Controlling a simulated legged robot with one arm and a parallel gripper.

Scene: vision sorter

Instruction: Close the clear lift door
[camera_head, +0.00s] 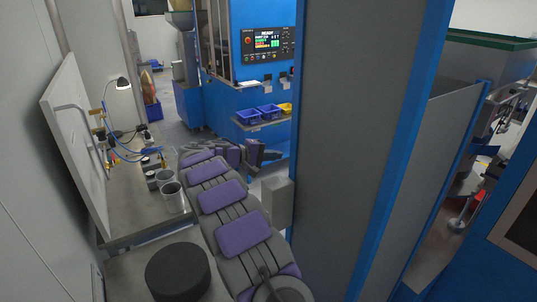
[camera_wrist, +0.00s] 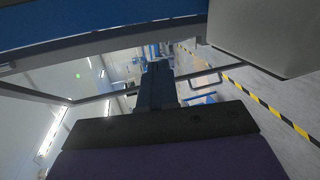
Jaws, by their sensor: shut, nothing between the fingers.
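The blue machine (camera_head: 262,105) stands in the middle back of the head view, with a lit control panel (camera_head: 267,43) on its front. A tall framed opening (camera_head: 218,42) shows on its left part. It may hold the clear lift door, but I cannot tell the pane's position. My gripper (camera_head: 268,156) is at the end of my arm, low in front of the machine and partly hidden by a grey column. In the wrist view my gripper (camera_wrist: 157,78) is shut and empty. Grey frame bars (camera_wrist: 110,45) cross close in front of it; I cannot tell whether they touch.
Blue bins (camera_head: 268,111) and a yellow bin (camera_head: 286,108) sit on the machine's ledge. A large grey column (camera_head: 345,140) with blue edging blocks the right. A bench (camera_head: 125,215) with cups and a lamp stands left. Yellow-black floor tape (camera_wrist: 255,100) shows in the wrist view.

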